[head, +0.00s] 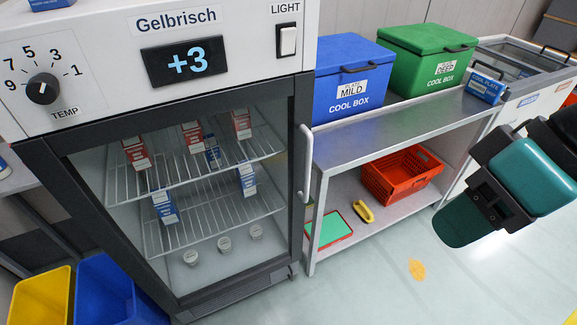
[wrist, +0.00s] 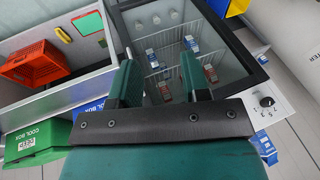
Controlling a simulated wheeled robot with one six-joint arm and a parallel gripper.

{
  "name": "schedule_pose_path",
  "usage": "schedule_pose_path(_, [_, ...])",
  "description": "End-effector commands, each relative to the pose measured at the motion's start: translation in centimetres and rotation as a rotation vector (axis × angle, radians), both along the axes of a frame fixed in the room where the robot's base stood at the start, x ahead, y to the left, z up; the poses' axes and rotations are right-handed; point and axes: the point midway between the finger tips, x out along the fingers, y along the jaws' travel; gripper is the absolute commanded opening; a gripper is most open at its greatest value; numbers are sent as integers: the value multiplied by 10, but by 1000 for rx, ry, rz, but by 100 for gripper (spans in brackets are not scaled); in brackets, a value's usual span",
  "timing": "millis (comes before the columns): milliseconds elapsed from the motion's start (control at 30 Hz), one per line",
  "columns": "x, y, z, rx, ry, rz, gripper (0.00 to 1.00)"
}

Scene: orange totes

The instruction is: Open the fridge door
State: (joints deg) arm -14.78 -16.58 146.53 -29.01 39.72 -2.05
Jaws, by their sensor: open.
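The fridge (head: 172,15) stands at the left of the head view, with a white top panel, a +3 display and a dark-framed glass door (head: 298,215). The door is shut. Its pale vertical handle (head: 306,165) is on the door's right edge. My gripper (wrist: 161,72) is open in the wrist view, with two green fingers apart and nothing seen between them but the fridge's glass front beyond. In the head view my teal arm end is at the right, well apart from the handle.
Right of the fridge is a metal bench (head: 400,125) with a blue cool box (head: 330,85) and a green cool box (head: 420,62). An orange crate (head: 390,185) sits on its lower shelf. Yellow and blue bins (head: 42,300) stand at lower left.

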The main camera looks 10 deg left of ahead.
Motion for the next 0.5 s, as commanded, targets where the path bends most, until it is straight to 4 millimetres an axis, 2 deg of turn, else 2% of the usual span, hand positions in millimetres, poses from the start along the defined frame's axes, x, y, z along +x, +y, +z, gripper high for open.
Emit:
schedule_pose_path(33, [5, 6, -23, 29, -12, 25, 43])
schedule_pose_path(167, [25, 34, -75, 176, -104, 145, 43])
schedule_pose_path(300, [57, 70, -133, 392, -271, 260, 43])
schedule_pose_path(400, [82, 88, -168, 534, -417, 287, 43])
schedule_pose_path(500, [111, 97, -201, 649, -577, 265, 43])
